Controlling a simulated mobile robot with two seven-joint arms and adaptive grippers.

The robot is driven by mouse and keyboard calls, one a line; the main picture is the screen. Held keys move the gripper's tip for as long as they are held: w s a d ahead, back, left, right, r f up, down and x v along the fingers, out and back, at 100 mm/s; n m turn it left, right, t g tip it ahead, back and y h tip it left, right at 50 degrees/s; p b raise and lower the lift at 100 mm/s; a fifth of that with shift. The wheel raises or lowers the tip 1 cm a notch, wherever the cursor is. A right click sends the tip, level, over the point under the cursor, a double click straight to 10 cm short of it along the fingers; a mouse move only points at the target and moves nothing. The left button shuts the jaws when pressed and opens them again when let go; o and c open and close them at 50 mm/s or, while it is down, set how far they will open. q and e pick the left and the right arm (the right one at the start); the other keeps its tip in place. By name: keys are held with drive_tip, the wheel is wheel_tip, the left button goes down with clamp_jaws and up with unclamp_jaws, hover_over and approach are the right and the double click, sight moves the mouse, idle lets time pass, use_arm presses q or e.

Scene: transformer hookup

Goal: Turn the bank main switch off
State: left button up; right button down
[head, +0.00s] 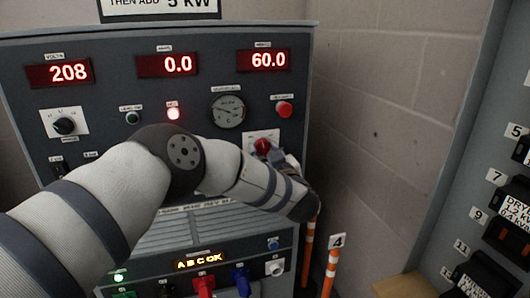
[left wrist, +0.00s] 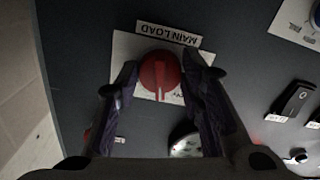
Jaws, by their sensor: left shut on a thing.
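The main switch is a red rotary knob (head: 263,146) on a white plate at the right of the grey panel. In the left wrist view the red knob (left wrist: 160,74) sits below a MAIN LOAD label (left wrist: 168,33), which appears upside down. My left gripper (head: 277,157) is at the knob, partly hidden behind my own arm in the head view. In the left wrist view my left gripper (left wrist: 162,72) has one finger on each side of the knob and is shut on it. The knob's ridge looks roughly upright there. My right gripper is not in view.
A red button (head: 284,109) and a round gauge (head: 228,111) are close to the knob. A lit red lamp (head: 173,113) and orange-white posts (head: 330,270) also show.

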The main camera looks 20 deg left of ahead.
use_arm(q)
drive_tip(key=n, duration=0.5)
drive_tip(key=shift+n, duration=0.7)
drive_tip(key=o, duration=1.1)
drive_tip(key=shift+d, duration=0.1)
drive_tip(key=shift+o, duration=0.2)
drive_tip(key=v, duration=1.2)
